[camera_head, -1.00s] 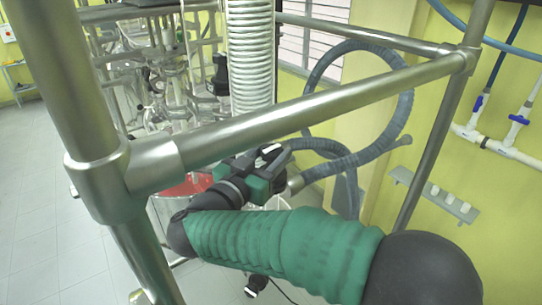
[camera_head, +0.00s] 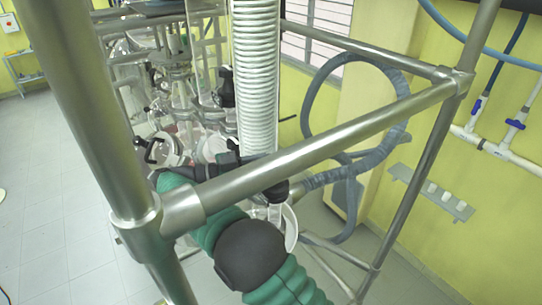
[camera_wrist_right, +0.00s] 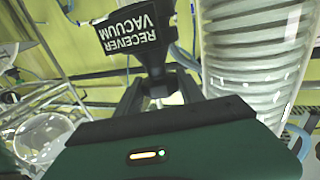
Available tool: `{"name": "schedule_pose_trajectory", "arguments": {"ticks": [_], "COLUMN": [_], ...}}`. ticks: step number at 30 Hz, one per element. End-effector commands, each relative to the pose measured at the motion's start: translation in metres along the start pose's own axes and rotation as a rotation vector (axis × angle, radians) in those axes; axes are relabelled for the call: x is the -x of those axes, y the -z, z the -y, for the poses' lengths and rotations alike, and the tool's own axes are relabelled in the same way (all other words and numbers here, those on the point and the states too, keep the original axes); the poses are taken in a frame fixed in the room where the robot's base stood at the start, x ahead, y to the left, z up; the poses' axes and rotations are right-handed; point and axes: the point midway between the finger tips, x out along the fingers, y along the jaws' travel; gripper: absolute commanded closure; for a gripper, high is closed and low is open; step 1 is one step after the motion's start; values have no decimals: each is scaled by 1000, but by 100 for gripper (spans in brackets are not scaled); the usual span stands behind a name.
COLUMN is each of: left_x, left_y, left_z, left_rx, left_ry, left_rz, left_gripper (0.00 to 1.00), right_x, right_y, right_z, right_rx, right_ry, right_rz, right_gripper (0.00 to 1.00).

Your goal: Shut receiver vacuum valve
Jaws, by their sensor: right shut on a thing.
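The receiver vacuum valve shows in the right wrist view as a black piece (camera_wrist_right: 138,32) with white upside-down lettering reading "RECEIVER VACUUM". My right gripper (camera_wrist_right: 160,92) is shut on the narrow part of this valve, just below the lettering. The valve's body behind the fingers is mostly hidden, and I cannot tell its turn angle. In the head view my green and black right arm passes under a metal bar, and the bar hides most of the gripper and the valve. My left gripper is in neither view.
A metal tube frame (camera_head: 330,128) crosses close in front of my arm. Glassware (camera_head: 175,90) stands behind. A blue-grey hose (camera_head: 345,175) loops at right.

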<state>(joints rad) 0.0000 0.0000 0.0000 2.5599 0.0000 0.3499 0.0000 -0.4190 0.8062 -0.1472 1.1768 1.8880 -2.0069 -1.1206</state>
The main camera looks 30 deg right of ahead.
Motion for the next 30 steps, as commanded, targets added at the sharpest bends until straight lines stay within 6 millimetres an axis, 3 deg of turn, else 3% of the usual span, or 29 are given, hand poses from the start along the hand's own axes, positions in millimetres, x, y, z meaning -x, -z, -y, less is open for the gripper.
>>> {"name": "schedule_pose_trajectory", "arguments": {"ticks": [4,18,19,24,30], "left_x": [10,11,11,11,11], "left_y": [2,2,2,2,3], "left_z": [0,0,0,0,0], "left_rx": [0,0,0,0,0], "left_ry": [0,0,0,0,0], "left_rz": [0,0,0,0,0], "left_gripper": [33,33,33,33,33], "right_x": [-1,-2,-2,-2,0], "right_y": [2,0,0,0,0], "right_z": [0,0,0,0,-1], "right_rx": [0,0,0,0,0], "right_ry": [-34,-50,-50,-50,-50], "right_rz": [-1,1,1,1,0], "right_gripper": [95,95,53,33,33]}}
